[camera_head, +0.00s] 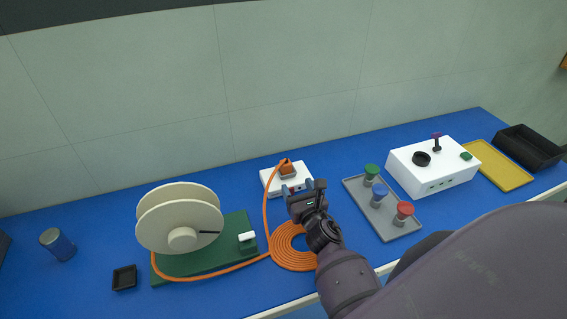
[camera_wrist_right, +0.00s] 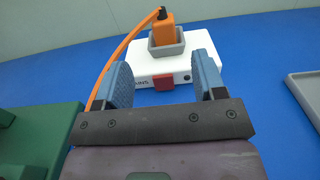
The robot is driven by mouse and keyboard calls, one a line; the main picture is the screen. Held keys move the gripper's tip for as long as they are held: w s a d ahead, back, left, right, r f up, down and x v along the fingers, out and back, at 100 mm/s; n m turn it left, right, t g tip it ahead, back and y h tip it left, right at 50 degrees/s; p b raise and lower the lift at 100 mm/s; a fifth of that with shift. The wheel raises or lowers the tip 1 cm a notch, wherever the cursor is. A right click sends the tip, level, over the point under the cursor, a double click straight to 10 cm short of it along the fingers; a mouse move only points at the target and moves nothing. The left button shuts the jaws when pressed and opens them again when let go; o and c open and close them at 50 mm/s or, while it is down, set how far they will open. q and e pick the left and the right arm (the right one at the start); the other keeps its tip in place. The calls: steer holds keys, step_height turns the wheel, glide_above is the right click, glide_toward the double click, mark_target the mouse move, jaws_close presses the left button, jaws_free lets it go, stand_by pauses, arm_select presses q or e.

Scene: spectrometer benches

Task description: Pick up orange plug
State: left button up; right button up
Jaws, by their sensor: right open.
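The orange plug (camera_head: 286,167) stands upright in a grey socket on a white box (camera_head: 271,187) at the back middle of the bench. In the right wrist view the plug (camera_wrist_right: 163,32) rises from its grey holder (camera_wrist_right: 166,49), with an orange cable (camera_wrist_right: 112,63) running from its top down to the left. My right gripper (camera_head: 297,186) is in front of the box. In the right wrist view its two blue fingers (camera_wrist_right: 163,80) are apart with nothing between them, and the plug lies beyond the fingertips, roughly between them. My left gripper is not in view.
A cable coil (camera_head: 293,261) lies beneath my right arm. A green base with a cream reel (camera_head: 165,210) stands left. A grey tray (camera_head: 355,194) with coloured-top pegs stands right, then a white control box (camera_head: 405,178) and a yellow tray (camera_head: 497,163). Blue bench behind the box is clear.

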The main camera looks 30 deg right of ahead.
mark_target(288, 165)
steer(key=x, duration=0.3)
steer(key=shift+w+d, duration=0.1)
steer(key=shift+w, duration=0.3)
steer(key=x, duration=0.2)
steer(key=p+x, duration=0.1)
steer(key=x, duration=0.1)
steer(key=shift+d+r, duration=0.2)
steer(key=shift+r, duration=0.05)
steer(key=shift+w+d+f, duration=0.1)
steer(key=shift+w+d, duration=0.05)
steer(key=shift+w, duration=0.5)
steer(key=c, duration=1)
